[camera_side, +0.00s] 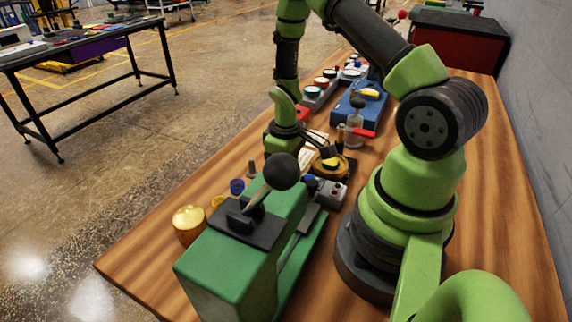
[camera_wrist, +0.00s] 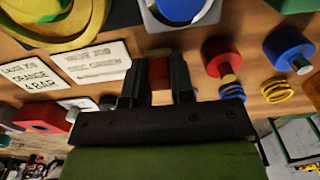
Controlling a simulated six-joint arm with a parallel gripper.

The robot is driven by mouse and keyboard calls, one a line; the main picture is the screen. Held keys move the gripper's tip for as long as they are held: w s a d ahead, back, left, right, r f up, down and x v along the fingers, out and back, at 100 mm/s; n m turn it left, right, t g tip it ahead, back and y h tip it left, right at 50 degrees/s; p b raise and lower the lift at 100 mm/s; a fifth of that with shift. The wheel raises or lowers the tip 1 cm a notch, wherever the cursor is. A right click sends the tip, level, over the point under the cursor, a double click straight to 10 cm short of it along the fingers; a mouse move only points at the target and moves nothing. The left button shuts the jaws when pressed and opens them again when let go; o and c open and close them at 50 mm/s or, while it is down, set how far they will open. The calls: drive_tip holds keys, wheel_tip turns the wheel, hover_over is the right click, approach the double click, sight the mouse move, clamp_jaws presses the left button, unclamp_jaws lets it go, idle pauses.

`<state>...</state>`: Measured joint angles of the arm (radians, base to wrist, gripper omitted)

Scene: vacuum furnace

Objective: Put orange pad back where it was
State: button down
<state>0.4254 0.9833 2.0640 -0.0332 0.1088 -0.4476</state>
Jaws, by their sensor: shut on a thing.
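My gripper (camera_wrist: 159,85) shows in the wrist view with its two black fingers shut on a small reddish-orange block, which I take for the orange pad (camera_wrist: 159,72). The fingers hide its sides. In the side view my gripper (camera_side: 325,150) is over the middle of the wooden bench, near a yellow round part (camera_side: 328,164); the pad cannot be made out there. In the wrist view, a printed card reading "orange" and "4 bar" (camera_wrist: 30,77) and another card reading "green" (camera_wrist: 92,62) lie left of the gripper.
A green lever press (camera_side: 240,240) stands in front, with a gold cylinder (camera_side: 188,224) beside it. A red cylinder (camera_wrist: 220,57), a blue cylinder (camera_wrist: 288,48) and a yellow spring (camera_wrist: 277,90) lie right of my gripper. A blue fixture (camera_side: 360,100) stands farther back.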

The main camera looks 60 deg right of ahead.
drive_tip(key=shift+f, duration=0.15)
drive_tip(key=c, duration=1)
unclamp_jaws()
drive_tip(key=s+a+r+m+t, duration=0.15)
drive_tip(key=a+r, duration=0.25)
drive_tip(key=r, duration=0.9)
drive_tip(key=s+a+r+m+t, duration=0.15)
drive_tip(key=a+r, duration=0.25)
drive_tip(key=r, duration=0.8)
drive_tip(key=s+a+r+t, duration=0.1)
drive_tip(key=s+a+r, duration=0.1)
drive_tip(key=s+a+r+t+y, duration=0.1)
drive_tip(key=s+a, duration=0.1)
drive_tip(key=s, duration=0.1)
drive_tip(key=s+a+r+m+t+y, duration=0.1)
drive_tip(key=s+a+r+t, duration=0.1)
drive_tip(key=shift+s+r, duration=0.2)
drive_tip(key=shift+r, duration=0.15)
